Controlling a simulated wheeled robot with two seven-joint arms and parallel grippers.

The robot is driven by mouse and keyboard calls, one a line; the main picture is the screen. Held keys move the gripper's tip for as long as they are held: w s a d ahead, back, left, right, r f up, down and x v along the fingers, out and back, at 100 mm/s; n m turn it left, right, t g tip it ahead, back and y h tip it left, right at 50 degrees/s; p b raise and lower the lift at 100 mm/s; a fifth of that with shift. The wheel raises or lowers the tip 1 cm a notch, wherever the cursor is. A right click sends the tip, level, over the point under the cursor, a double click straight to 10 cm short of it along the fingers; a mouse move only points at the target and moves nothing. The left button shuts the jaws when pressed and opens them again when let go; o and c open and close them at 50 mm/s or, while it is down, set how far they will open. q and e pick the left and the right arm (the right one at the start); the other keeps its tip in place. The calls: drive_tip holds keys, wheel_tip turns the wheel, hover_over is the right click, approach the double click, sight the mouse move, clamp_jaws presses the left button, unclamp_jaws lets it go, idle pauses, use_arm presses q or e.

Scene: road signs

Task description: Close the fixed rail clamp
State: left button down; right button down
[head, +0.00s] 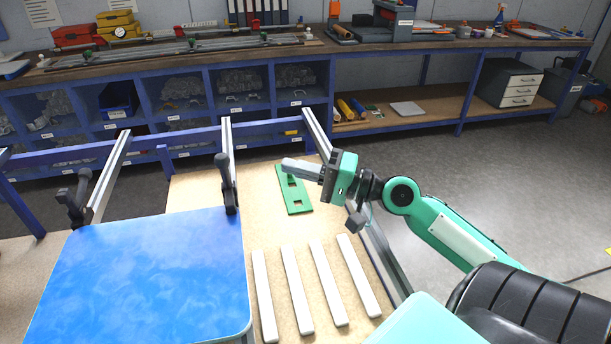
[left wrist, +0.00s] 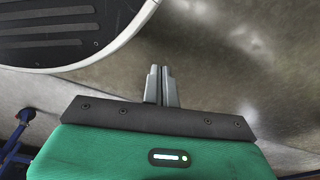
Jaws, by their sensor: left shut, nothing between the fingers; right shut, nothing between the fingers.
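Two dark rail clamps stand at the far edge of the blue sign panel (head: 150,270): a left clamp (head: 75,200) on the left rail and a middle clamp (head: 228,183) with its handle upright on the middle rail. Which is the fixed one I cannot tell. A dark knob-like part (head: 359,216) shows under my right wrist; I cannot tell what it belongs to. My right gripper (head: 286,165) is shut and empty, pointing left above the green plate, to the right of the middle clamp and apart from it. My left gripper (left wrist: 162,85) is shut and empty over the grey floor in the left wrist view.
A green plate (head: 293,201) with cut-outs and several white bars (head: 297,290) lie on the wooden table top (head: 205,185). Silver rails (head: 109,175) run away towards a blue frame beam. A blue workbench (head: 330,78) with bins stands behind. Open floor lies at right.

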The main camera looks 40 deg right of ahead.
use_arm(q)
drive_tip(key=shift+w+d+r, duration=0.15)
drive_tip(key=shift+w+r, duration=0.25)
drive_tip(key=shift+r, duration=0.1)
drive_tip(key=shift+w+d+r, duration=0.15)
drive_tip(key=shift+w+r, duration=0.2)
drive_tip(key=shift+r, duration=0.15)
